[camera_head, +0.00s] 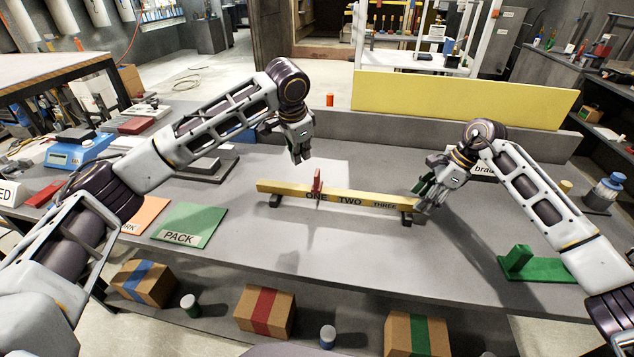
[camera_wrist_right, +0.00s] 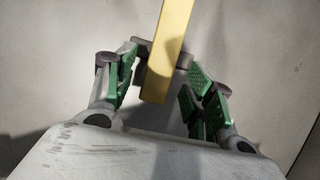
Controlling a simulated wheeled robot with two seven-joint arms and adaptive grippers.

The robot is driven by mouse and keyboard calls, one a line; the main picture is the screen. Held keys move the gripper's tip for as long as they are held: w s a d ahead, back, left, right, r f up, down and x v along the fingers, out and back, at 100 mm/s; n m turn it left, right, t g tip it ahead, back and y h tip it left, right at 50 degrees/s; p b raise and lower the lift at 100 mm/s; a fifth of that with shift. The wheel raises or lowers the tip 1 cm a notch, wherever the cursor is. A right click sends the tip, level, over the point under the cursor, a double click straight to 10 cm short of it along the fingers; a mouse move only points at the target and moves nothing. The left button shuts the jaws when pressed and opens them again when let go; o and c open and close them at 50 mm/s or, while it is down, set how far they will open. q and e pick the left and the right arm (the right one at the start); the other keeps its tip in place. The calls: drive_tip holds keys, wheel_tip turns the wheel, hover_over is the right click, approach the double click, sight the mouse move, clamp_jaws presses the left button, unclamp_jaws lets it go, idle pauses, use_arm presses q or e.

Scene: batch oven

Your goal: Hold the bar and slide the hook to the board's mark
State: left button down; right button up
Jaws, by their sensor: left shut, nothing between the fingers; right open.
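A yellow bar (camera_head: 275,187) lies raised on dark supports at mid table, marked ONE, TWO and THREE from left to right. A small red hook (camera_head: 317,182) sits on the bar at ONE. My left gripper (camera_head: 300,157) is shut and empty, above and behind the bar, a little left of the hook and apart from it. My right gripper (camera_head: 424,197) is open at the bar's right end, by THREE. In the right wrist view, the bar's end (camera_wrist_right: 165,55) lies between the spread green finger pads of this gripper (camera_wrist_right: 162,85).
A partly hidden white sign (camera_head: 487,170) stands behind my right gripper. A green block on a plate (camera_head: 540,268) lies at the right. A green PACK mat (camera_head: 190,222) lies at the left. A yellow panel (camera_head: 460,98) rises behind the table. The table before the bar is clear.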

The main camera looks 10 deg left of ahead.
drive_tip(key=v, duration=0.9)
use_arm(q)
drive_tip(key=shift+r, duration=0.1)
use_arm(e)
drive_tip(key=shift+r, duration=0.15)
use_arm(q)
wheel_tip(320, 180, up, 9)
drive_tip(key=p, duration=0.9)
use_arm(e)
wheel_tip(320, 180, up, 9)
use_arm(q)
drive_tip(key=shift+r+p, duration=0.55)
drive_tip(key=shift+p, duration=0.05)
use_arm(e)
drive_tip(key=shift+r, duration=0.55)
